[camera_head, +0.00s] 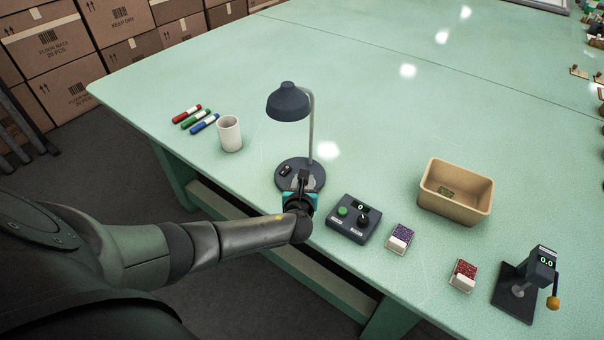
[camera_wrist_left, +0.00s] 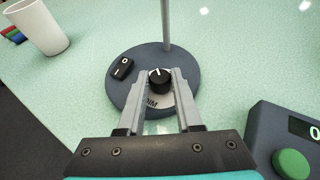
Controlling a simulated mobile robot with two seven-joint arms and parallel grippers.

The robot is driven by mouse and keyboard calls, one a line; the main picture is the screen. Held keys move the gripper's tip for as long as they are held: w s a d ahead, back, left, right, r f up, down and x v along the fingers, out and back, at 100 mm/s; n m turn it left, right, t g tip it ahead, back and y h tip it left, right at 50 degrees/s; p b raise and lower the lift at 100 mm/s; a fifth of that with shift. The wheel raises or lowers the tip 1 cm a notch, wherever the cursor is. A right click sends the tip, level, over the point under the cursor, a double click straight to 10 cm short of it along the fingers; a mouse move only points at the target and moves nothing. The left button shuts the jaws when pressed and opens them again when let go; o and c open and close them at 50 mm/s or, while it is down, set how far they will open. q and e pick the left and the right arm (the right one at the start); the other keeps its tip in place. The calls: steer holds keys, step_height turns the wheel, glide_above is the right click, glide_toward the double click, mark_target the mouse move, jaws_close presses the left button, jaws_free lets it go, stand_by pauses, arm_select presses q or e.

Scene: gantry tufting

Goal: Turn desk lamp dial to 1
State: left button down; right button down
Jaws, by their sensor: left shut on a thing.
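The desk lamp (camera_head: 287,103) stands upright near the table's front edge, its dark head on a grey pole. Its round base (camera_wrist_left: 124,88) carries a black rocker switch (camera_wrist_left: 122,68) and a black dial (camera_wrist_left: 159,80) with a pale pointer line. In the left wrist view my left gripper (camera_wrist_left: 161,78) has its two fingers on either side of the dial, shut on it. The dial's scale is mostly hidden; part of the lettering "DIM" shows below it. In the head view my left gripper (camera_head: 304,179) covers the dial. My right gripper is not in view.
Right of the lamp sits a control box (camera_head: 352,219) with a green button and knob, close to my left gripper.

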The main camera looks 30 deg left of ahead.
arm_select(q)
steer(key=shift+w+d+n+g+y, duration=0.1)
steer(key=shift+d+n+g+y, duration=0.15)
steer(key=shift+n+g+y, duration=0.55)
steer(key=n+g+y+b, duration=0.1)
steer(key=n+y, duration=0.1)
steer(key=n, duration=0.1)
steer(key=shift+w+d+f+g+y+b, duration=0.1)
steer(key=shift+w+f+g+y+b, duration=0.05)
steer(key=shift+g+y+b, duration=0.2)
steer(key=n+g+y+b, duration=0.2)
steer(key=n+g+b, duration=0.1)
steer(key=shift+w+b, duration=0.15)
steer(key=shift+b, duration=0.15)
steer(key=shift+n+g+y+b, duration=0.35)
steer(key=shift+n+g+b, duration=0.5)
steer(key=shift+b, duration=0.1)
steer(key=shift+r, duration=0.2)
steer(key=shift+w, duration=0.1)
steer(key=c, duration=0.6)
jaws_free()
